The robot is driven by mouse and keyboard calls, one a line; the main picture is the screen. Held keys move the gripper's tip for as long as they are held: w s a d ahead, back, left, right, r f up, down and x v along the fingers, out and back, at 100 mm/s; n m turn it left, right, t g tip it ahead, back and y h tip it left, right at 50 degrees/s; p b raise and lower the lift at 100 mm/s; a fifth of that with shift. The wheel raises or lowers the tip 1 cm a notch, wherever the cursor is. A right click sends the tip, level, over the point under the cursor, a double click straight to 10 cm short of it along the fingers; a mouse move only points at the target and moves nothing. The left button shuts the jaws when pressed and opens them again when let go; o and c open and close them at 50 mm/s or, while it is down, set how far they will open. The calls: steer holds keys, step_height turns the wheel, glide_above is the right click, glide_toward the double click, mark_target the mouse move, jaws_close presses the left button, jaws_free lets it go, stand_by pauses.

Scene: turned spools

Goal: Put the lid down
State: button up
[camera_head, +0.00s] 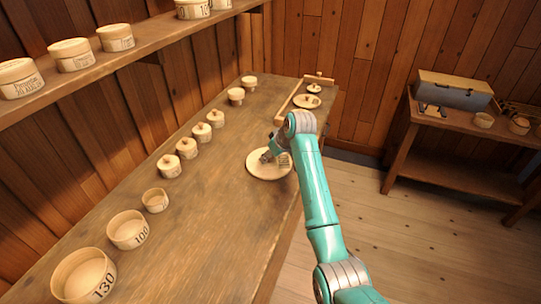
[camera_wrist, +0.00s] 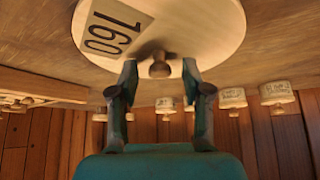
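The lid (camera_head: 258,172) is a pale round wooden disc lying on the workbench near its right edge in the head view. In the wrist view the lid (camera_wrist: 205,30) fills the top, with a label reading 160 and a small turned knob (camera_wrist: 159,69). My gripper (camera_wrist: 159,76) has its two fingers on either side of the knob, with a clear gap to each side. It is open and holds nothing. In the head view my gripper (camera_head: 270,156) is low over the lid, and my arm hides part of the lid's right side.
Open round boxes marked 130 (camera_head: 84,276) and 100 (camera_head: 128,231) and a smaller one (camera_head: 155,200) line the bench's left side, with several lidded boxes beyond. A wooden rail tray (camera_head: 281,119) with small lids is at the far end. The bench (camera_head: 205,225) between is clear.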

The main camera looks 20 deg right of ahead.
steer(key=v, duration=1.2)
steer(key=shift+r, duration=0.1)
